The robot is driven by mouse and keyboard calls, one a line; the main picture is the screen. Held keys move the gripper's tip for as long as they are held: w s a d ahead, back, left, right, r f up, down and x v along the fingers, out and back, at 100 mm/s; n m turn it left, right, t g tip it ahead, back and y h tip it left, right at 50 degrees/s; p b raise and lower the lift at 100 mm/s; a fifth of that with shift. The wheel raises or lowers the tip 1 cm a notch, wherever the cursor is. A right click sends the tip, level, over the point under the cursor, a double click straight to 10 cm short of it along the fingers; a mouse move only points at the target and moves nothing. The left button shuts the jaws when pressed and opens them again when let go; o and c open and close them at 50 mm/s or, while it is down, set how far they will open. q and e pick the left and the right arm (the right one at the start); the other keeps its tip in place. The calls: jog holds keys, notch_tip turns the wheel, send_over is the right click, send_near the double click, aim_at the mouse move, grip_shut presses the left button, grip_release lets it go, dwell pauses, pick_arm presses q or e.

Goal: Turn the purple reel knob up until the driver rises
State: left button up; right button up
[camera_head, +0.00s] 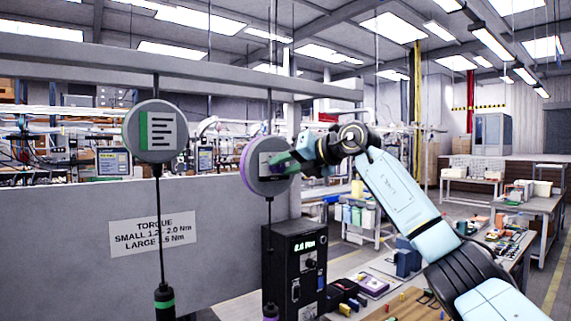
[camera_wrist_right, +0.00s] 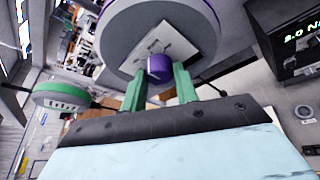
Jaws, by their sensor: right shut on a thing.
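The purple-rimmed reel (camera_head: 262,170) hangs from the overhead rail in the head view, right of the green-marked reel (camera_head: 154,131). Its purple knob (camera_wrist_right: 160,68) shows in the right wrist view, between the green fingertips of my right gripper (camera_wrist_right: 160,82). In the head view my right gripper (camera_head: 288,162) reaches the reel's face from the right and is shut on the knob. A driver with a purple band (camera_head: 270,311) hangs on the cord below this reel, cut off by the bottom edge. A green-banded driver (camera_head: 164,300) hangs below the other reel. My left gripper is not in view.
A black controller box (camera_head: 294,262) with a lit display stands behind the purple driver's cord. A grey panel (camera_head: 80,220) with a torque sign (camera_head: 152,231) is behind the reels. Small items lie on the workbench (camera_head: 400,300) at lower right.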

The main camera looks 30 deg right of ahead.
jog(key=shift+d+m+t+y, duration=0.1)
jog(key=shift+m+t+y, duration=0.45)
jog(key=shift+m, duration=0.85)
jog(key=shift+y, duration=0.25)
jog(key=o, duration=1)
jog(key=shift+f, duration=0.1)
jog(key=shift+c, duration=0.2)
jog(key=b+v, duration=0.3)
jog(key=v, duration=1)
jog(key=shift+d+r, duration=0.15)
jog(key=shift+r, duration=0.1)
jog(key=shift+s, duration=0.1)
